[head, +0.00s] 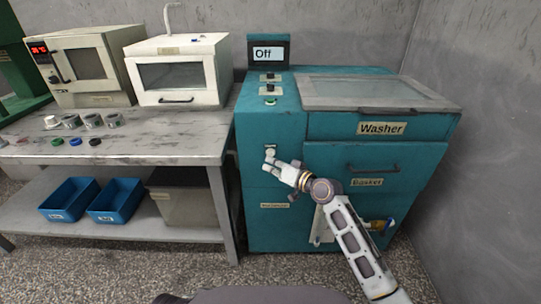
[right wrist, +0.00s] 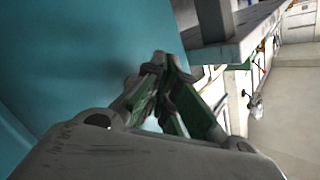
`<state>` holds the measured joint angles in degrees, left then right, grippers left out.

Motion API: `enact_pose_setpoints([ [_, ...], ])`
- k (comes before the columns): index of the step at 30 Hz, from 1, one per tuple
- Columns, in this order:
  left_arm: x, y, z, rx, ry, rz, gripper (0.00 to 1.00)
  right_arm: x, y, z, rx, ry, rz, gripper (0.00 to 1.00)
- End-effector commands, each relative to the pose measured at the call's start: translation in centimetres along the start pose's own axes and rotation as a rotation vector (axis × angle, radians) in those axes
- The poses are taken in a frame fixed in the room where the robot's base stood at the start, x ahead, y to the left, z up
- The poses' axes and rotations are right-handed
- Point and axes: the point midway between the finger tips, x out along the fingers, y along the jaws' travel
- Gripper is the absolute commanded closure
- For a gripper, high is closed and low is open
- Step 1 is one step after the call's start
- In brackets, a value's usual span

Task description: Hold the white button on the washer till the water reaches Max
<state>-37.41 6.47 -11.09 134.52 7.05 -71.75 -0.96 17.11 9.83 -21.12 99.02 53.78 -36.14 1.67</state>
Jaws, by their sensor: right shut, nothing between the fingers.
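The teal washer (head: 345,150) stands at the right, with a "Washer" label on its front. Its small display (head: 268,54) reads "Off". My right gripper (head: 269,156) is shut and empty, with its fingertips at a small pale plate (head: 270,147) on the washer's left front panel. The white button cannot be made out there; the fingertips cover part of that spot, and I cannot tell whether they touch it. In the right wrist view the closed fingertips (right wrist: 160,60) are close to the teal panel. The water level is not visible. My left gripper is out of view.
A grey workbench (head: 130,148) stands left of the washer, holding two oven-like machines, several metal cups and coloured caps. Blue bins (head: 115,200) sit on its lower shelf. The washer has a glass lid (head: 370,91), a "Basket" drawer and a valve (head: 380,225) at lower right.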

Motion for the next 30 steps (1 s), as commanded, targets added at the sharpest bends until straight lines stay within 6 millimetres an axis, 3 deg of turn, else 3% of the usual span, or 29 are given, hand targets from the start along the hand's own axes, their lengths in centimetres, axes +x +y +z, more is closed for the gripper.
enact_pose_setpoints([
  [16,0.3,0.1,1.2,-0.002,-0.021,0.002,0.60,0.2,0.1,-0.2,-0.001,0.000,0.000,1.00],
  [30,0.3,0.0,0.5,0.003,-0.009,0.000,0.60,0.6,0.4,-0.5,0.000,0.000,0.000,1.00],
])
